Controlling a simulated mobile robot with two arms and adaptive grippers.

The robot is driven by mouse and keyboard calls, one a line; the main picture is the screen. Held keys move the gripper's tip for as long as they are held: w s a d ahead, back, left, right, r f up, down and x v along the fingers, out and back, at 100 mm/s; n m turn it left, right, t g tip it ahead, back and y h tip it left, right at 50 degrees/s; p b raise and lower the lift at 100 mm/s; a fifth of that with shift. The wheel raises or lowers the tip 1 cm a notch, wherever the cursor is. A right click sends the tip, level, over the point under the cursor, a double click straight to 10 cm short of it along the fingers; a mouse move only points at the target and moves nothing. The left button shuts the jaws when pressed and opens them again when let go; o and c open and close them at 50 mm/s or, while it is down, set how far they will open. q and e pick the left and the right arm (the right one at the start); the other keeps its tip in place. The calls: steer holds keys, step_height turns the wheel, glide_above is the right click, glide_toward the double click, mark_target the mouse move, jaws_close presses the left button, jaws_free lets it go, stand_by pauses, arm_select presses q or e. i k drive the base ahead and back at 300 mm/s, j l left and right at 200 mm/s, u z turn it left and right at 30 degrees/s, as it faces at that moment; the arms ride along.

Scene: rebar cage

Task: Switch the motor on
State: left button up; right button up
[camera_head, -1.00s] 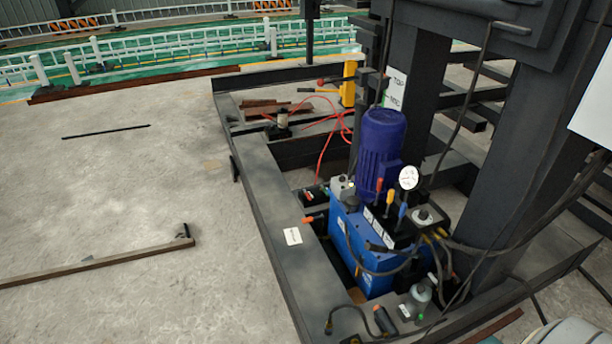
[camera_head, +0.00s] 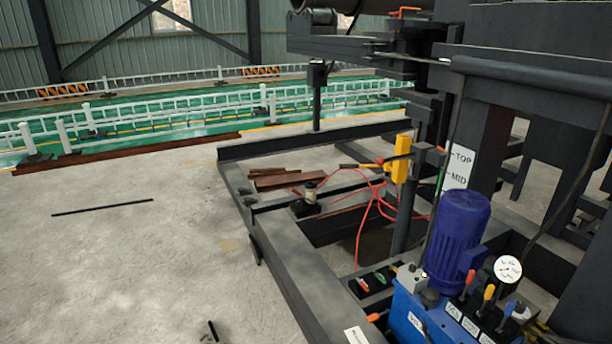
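The motor (camera_head: 457,238) is a dark blue ribbed cylinder standing upright on a bright blue hydraulic unit (camera_head: 408,318) at the lower right. Beside the motor is a small grey box (camera_head: 410,276) with a control on top; its detail is too small to tell. Levers with red, orange and blue handles (camera_head: 487,296) stand in front of a round white gauge (camera_head: 508,269). Neither of my grippers shows.
A dark steel frame (camera_head: 287,283) runs along the floor around the unit. A yellow device (camera_head: 401,158) with red cables stands behind it. A heavy column with a TOP/MID sign (camera_head: 459,168) rises at right. The concrete floor (camera_head: 120,260) at left is mostly clear.

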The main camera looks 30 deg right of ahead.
mark_target(412, 269)
steer(key=i+z, duration=0.3)
steer(key=i, duration=0.55)
steer(key=i+j+z, duration=0.15)
steer(key=i+z, duration=0.15)
steer(key=i, duration=0.5)
